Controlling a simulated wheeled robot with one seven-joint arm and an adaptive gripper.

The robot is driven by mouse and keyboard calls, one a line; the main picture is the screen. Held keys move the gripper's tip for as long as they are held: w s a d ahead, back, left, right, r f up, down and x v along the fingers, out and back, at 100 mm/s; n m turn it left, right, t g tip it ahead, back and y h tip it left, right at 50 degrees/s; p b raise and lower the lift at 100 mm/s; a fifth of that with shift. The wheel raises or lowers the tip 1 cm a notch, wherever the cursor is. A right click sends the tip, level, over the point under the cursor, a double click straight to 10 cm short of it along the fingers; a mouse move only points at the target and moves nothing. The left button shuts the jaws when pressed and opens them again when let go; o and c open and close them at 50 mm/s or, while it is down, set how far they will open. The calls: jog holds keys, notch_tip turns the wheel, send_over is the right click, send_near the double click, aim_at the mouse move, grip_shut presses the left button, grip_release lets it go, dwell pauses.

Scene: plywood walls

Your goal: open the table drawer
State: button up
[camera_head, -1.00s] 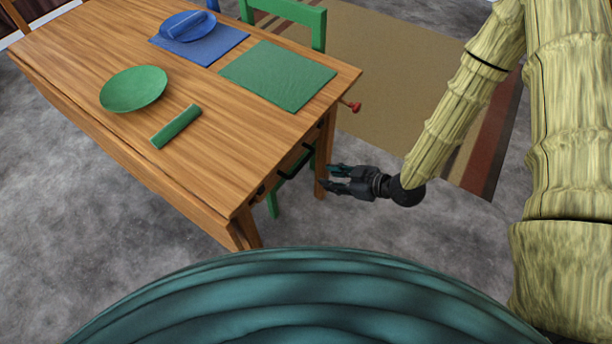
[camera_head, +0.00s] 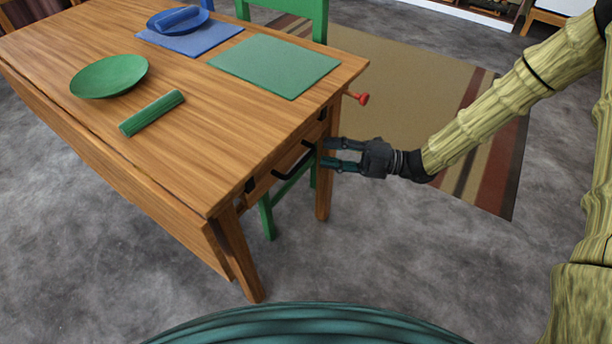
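The wooden table (camera_head: 200,120) stands at the left and centre. Its drawer (camera_head: 262,188) is in the short end facing me, under the tabletop, and looks shut. A dark bar handle (camera_head: 295,163) sits on the drawer front. My gripper (camera_head: 326,152) is open, its two fingers pointing left toward the table end. The fingertips are close to the right end of the handle in the picture, beside a table leg. I cannot tell whether they touch anything. Nothing shows between the fingers.
A red knob (camera_head: 357,97) sticks out at the table's right corner. A green chair (camera_head: 300,18) stands on the far side. A green plate (camera_head: 108,76), a green roll (camera_head: 152,112) and mats lie on the tabletop. Grey floor in front of the table end is clear.

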jog(key=s+d+f+n+g+b, duration=0.15)
jog(key=d+n+g+b, duration=0.25)
jog(key=n+g+b, duration=0.45)
jog(key=s+a+r+n+t+b, duration=0.1)
jog(key=a+t, duration=0.1)
jog(key=a, duration=0.8)
jog(key=shift+s+a+y, duration=0.25)
jog(key=shift+a+y, duration=0.1)
jog(key=shift+y, duration=0.05)
jog(key=shift+r+n+t, duration=0.1)
jog(key=shift+n+t, duration=0.15)
jog(key=shift+c, duration=0.4)
grip_shut()
